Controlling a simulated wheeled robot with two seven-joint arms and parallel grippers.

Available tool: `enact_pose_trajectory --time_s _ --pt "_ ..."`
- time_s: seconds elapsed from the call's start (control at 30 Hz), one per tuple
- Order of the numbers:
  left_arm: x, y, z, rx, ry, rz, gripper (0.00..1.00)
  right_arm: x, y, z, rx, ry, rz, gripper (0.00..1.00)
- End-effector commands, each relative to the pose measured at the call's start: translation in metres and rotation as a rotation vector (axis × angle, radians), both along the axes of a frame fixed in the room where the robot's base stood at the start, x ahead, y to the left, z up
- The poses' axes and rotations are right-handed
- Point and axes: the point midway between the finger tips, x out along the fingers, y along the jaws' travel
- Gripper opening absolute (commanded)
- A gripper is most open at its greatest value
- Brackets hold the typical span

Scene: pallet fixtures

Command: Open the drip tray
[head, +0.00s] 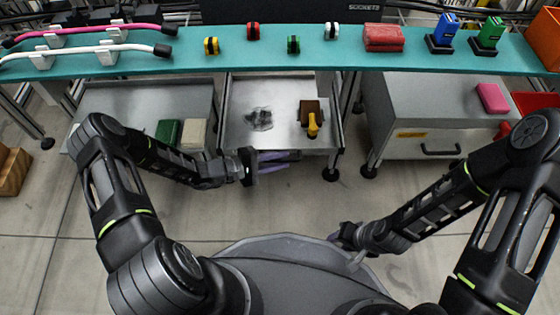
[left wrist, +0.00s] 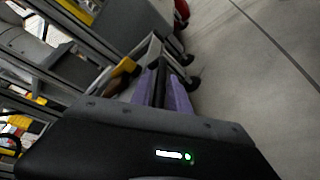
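The drip tray (head: 240,128) is a shallow grey metal tray below the teal bench, in the middle of the head view. A dark stain (head: 259,118) marks its floor. My left gripper (head: 280,161) is at the tray's front edge, its purple fingers pointing right. In the left wrist view the fingers (left wrist: 161,90) stand apart with a dark strip between them. I cannot tell whether this is a gripped handle or a gap. My right gripper (head: 345,237) is low in front of my body, away from the tray; its fingertips are too small to read.
A brown block with a yellow part (head: 312,122) is in the tray. Green (head: 167,132) and beige (head: 193,134) blocks lie on the left shelf (head: 110,103). A grey drawer cabinet (head: 400,143) stands at right with a pink block (head: 492,98) on top. Floor before the tray is clear.

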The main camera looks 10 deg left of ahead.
Motion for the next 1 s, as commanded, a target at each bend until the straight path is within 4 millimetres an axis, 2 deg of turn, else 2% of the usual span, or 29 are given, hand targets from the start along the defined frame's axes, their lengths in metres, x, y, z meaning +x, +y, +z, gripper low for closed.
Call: enact_pose_trajectory --time_s 0.27,0.53,1.0 --pt "0.0010 -0.0012 0.0003 0.000 0.000 0.000 0.22 0.0002 0.0000 0.0000 0.000 0.000 0.000 0.36" --pt "0.0009 -0.0010 0.0002 0.000 0.000 0.000 0.00 0.0001 -0.0001 0.0000 0.000 0.000 0.000 0.36" --pt "0.0009 -0.0006 0.0002 0.001 -0.001 0.000 0.00 0.0000 -0.0001 0.0000 0.000 0.000 0.000 0.36"
